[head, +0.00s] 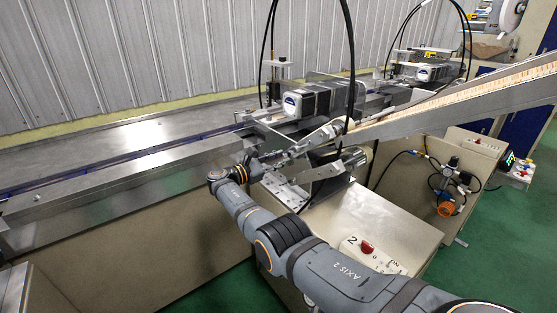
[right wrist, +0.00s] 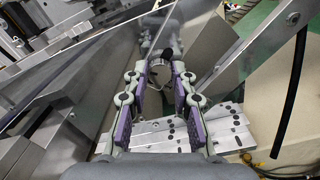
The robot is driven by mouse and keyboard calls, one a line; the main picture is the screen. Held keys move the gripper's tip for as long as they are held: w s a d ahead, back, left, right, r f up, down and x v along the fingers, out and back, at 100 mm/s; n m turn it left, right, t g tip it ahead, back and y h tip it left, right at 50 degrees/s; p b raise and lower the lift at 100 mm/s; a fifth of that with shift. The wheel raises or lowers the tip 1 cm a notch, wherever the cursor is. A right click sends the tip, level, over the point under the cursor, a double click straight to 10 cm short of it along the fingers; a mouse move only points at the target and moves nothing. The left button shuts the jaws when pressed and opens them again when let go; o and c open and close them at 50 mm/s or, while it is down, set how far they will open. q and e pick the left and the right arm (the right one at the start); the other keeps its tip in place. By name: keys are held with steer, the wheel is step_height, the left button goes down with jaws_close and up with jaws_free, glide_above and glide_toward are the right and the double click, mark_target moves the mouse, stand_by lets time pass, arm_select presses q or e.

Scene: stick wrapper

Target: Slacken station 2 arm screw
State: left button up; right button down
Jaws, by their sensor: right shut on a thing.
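My right gripper (head: 262,160) reaches in at the machine beside the lower end of the slanted feed chute. In the right wrist view its two purple-padded fingers (right wrist: 167,88) are closed on a small dark round part, which I take as the arm screw (right wrist: 161,70). A metal ring shows around or just behind this part. In the head view the gripper and machine parts hide the screw. My left gripper is not in view.
The slanted feed chute (head: 460,101) rises to the right above the gripper. A motor block (head: 308,102) and black hoses stand just behind it. A steel bracket plate (right wrist: 226,128) lies below the fingers in the wrist view. The long conveyor bed (head: 120,140) runs left.

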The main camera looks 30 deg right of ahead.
steer(key=c, duration=1.1)
jaws_free()
steer(key=a, duration=0.7)
steer(key=shift+s+a, duration=0.2)
steer(key=shift+s, duration=0.1)
